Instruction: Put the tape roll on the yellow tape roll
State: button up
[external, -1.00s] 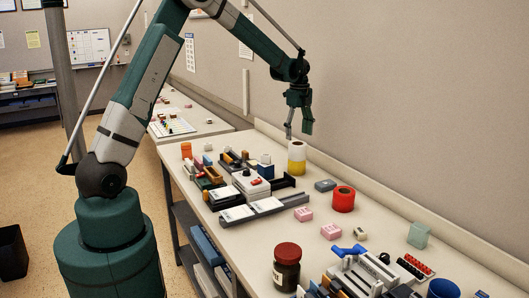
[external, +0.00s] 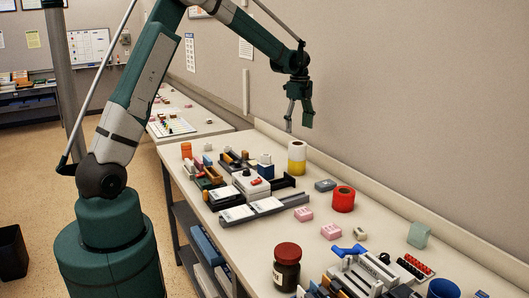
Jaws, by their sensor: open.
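A white tape roll (external: 297,151) sits on top of the yellow tape roll (external: 296,168), and the two form an upright stack near the back of the table against the wall. The white roll looks roughly lined up with the yellow one. My gripper (external: 298,122) is open and empty, pointing down just above the stack, with a small gap between its fingertips and the white roll. A red tape roll (external: 343,199) stands apart on the table to the right of the stack.
Desk trays (external: 265,205) and small stationery fill the table left of the stack. A brown jar (external: 287,268) stands near the front. Pink blocks (external: 331,232) lie farther right.

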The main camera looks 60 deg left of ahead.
jog(key=s+d+r+n+t, duration=0.3)
jog(key=s+d+r+n, duration=0.4)
jog(key=s+d+r, duration=1.05)
jog(key=s+d+f+n+t, duration=0.2)
jog(key=s+d+n, duration=0.2)
jog(key=s, duration=0.9)
jog(key=s+d+f+n+t, duration=0.2)
jog(key=s+d, duration=0.6)
jog(key=s, duration=0.6)
jog(key=shift+d+f+n, duration=0.25)
jog(key=shift+f+n, duration=0.35)
jog(key=shift+n, duration=0.8)
jog(key=shift+f, duration=0.1)
notch_tip(320, 180, down, 26)
jog(key=b, duration=2.5)
jog(key=shift+r+b, duration=0.2)
jog(key=shift+b, duration=0.15)
